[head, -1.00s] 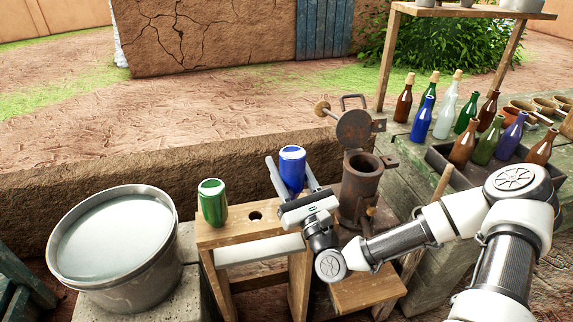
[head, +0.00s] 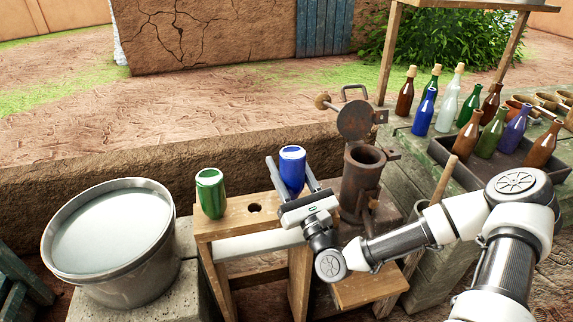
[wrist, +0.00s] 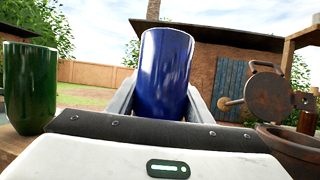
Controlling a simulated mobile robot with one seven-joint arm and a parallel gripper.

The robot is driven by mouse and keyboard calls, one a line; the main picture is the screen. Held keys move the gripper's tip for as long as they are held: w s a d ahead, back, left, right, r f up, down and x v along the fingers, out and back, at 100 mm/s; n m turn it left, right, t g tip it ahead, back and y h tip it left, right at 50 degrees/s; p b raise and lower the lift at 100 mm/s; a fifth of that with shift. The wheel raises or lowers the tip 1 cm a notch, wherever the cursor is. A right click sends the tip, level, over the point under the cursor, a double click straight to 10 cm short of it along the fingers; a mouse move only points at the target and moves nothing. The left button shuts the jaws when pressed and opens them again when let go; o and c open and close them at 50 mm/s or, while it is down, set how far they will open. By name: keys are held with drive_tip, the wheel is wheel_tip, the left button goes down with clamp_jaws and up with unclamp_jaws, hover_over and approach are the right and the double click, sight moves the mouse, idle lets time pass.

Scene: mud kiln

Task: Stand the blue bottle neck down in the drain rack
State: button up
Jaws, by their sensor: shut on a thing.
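My gripper (head: 289,168) is shut on the blue bottle (head: 292,170), one finger on each side. The bottle is held upright with its flat base up, so its neck points down. It also shows between the fingers in the wrist view (wrist: 165,72). It is at the right part of the wooden drain rack (head: 229,224). Its neck is hidden behind the gripper, so I cannot tell whether it sits in a hole. A green bottle (head: 210,193) stands base up at the rack's left end. An empty hole (head: 255,208) shows between the two bottles.
A metal tub (head: 165,262) of pale liquid stands left of the rack. A rusty cylinder with a raised round lid (head: 355,121) stands close right of the gripper. Several bottles, including another blue one (head: 422,116), stand on the right bench, some in a dark tray (head: 437,150).

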drive_tip(key=shift+f+b, duration=0.35)
drive_tip(key=shift+f, duration=0.1)
drive_tip(key=o, duration=1.2)
drive_tip(key=shift+o, duration=0.2)
drive_tip(key=v, duration=1.7)
drive_tip(key=shift+s+d, duration=0.15)
drive_tip(key=shift+d, duration=0.05)
